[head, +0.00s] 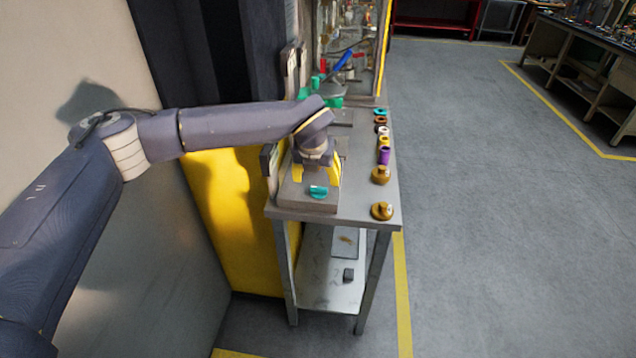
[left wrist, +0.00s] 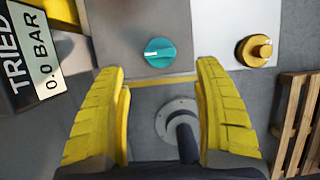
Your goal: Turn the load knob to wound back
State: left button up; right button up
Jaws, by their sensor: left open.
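A teal round knob (head: 318,192) with a pale pointer line sits on the top of a grey box (head: 295,196) at the near end of a metal bench. It also shows in the left wrist view (left wrist: 160,52), where the pale line points to the left. No label naming the knob is readable. My left gripper (head: 318,173) is above the box, open and empty, with its yellow fingers spread. In the left wrist view the fingertips (left wrist: 162,68) lie either side of the knob's line, apart from it. My right gripper is not in view.
Brass knobs (head: 381,211) and several coloured pieces (head: 384,156) line the right edge of the bench (head: 352,208). A sign reading "TRIED" and "0.0 BAR" (left wrist: 35,55) stands left in the wrist view. A yellow panel (head: 235,220) is left of the bench; floor to the right is free.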

pick_arm(q)
jog(key=shift+v, duration=2.2)
